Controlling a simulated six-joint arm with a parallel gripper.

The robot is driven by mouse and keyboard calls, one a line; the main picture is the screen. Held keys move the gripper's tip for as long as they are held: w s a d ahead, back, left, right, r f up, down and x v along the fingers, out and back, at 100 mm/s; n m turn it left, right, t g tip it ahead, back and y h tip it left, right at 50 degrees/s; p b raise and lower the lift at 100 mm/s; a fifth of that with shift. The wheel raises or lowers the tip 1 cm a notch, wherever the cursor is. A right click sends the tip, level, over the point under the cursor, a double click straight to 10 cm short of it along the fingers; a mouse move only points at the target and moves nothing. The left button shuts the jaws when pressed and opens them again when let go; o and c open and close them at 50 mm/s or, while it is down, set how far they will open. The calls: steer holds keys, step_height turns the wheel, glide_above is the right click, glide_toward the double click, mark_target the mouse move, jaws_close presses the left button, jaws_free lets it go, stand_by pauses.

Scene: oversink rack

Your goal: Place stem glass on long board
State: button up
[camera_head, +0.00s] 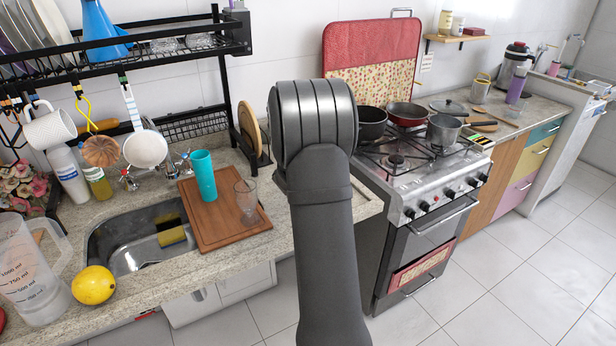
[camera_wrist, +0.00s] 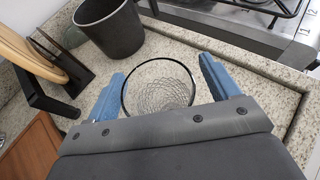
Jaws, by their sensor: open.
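The brown wooden board (camera_head: 222,228) lies on the counter right of the sink; its corner (camera_wrist: 28,158) shows at the lower left in the wrist view. A clear glass (camera_head: 246,196), which looks stemmed, stands upright on it beside a teal cup (camera_head: 203,175). In the wrist view, my gripper (camera_wrist: 168,82) is open, its blue fingers on either side of another clear glass (camera_wrist: 160,90) with a netted pattern. That glass is seen from above over the counter, so I cannot tell if it has a stem or if the fingers touch it. My arm hides this spot in the head view.
A dark grey cup (camera_wrist: 113,30) stands just beyond the glass. A dark rack with round wooden boards (camera_wrist: 30,55) stands left of it. The stove (camera_head: 410,175) is to the right. The sink (camera_head: 145,235) and a lemon (camera_head: 93,285) are left of the board.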

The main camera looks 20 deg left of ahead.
steer(key=c, duration=1.3)
steer(key=shift+o, duration=0.2)
steer(key=shift+r, duration=0.1)
